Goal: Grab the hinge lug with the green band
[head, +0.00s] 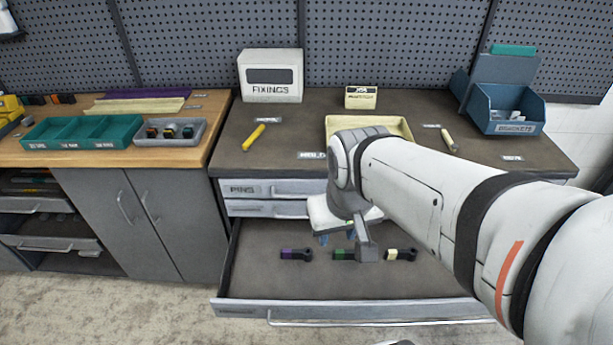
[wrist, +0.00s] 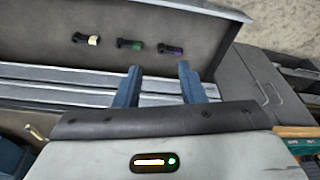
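The hinge lug with the green band (head: 343,254) lies in the open drawer (head: 270,278), in the middle of a row of three dark lugs. A lug with a purple band (head: 294,254) lies to its left and one with a cream band (head: 400,254) to its right. In the wrist view the green-banded lug (wrist: 131,44) is again in the middle, beyond my fingertips. My gripper (wrist: 157,72) is open and empty, its two blue fingers apart. In the head view my gripper is above the drawer, mostly hidden by my arm, and does not touch the lugs.
The drawer is pulled out below a dark worktop (head: 290,125) with a cream tray (head: 400,126), a yellow marker (head: 254,137) and a blue bin (head: 505,109). Closed drawer fronts (head: 265,188) sit just behind the open drawer. The drawer floor around the lugs is clear.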

